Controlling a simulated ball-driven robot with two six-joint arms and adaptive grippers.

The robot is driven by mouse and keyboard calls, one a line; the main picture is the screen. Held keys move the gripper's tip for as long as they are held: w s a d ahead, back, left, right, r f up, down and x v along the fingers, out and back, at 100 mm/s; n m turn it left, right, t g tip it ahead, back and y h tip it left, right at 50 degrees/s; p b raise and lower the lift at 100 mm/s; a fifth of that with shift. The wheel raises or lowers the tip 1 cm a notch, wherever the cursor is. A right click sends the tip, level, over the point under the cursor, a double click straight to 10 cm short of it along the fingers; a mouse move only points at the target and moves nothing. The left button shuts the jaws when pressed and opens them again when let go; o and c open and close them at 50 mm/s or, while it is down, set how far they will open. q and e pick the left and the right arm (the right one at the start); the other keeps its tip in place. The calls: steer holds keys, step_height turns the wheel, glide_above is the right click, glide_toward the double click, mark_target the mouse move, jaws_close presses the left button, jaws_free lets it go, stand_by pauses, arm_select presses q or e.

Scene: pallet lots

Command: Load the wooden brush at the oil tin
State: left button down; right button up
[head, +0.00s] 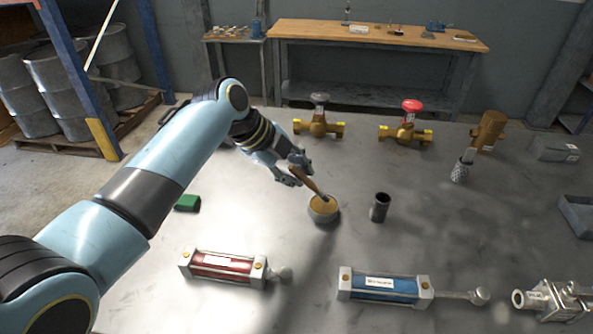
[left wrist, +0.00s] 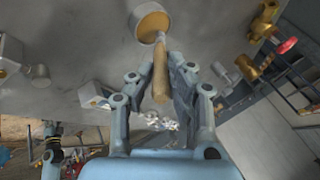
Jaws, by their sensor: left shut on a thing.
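The wooden brush (head: 308,182) is in my left gripper (head: 292,174), whose fingers are shut on its handle. The brush is tilted, with its lower end down at the oil tin (head: 324,213). The oil tin is a short round grey tin with amber oil on top, standing on the grey table. The left wrist view shows the brush handle (left wrist: 160,75) between the fingers and the tin (left wrist: 149,24) beyond its tip. The brush end overlaps the oil, so I cannot tell how deep it is.
A dark cup (head: 379,208) stands right of the tin. Red (head: 222,266) and blue (head: 384,286) cylinders lie in front. Two brass valves, one with a grey knob (head: 319,120) and one with a red knob (head: 408,124), stand behind. A green block (head: 187,203) lies at left.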

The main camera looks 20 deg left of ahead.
stand_by(0.3)
arm_select(q)
steer(key=shift+f+b, duration=0.45)
steer(key=shift+f, duration=0.2)
stand_by(0.5)
stand_by(0.9)
step_height(320, 180, up, 7)
steer(key=p, duration=0.6)
steer(key=shift+p, duration=0.3)
steer(key=shift+f, duration=0.1)
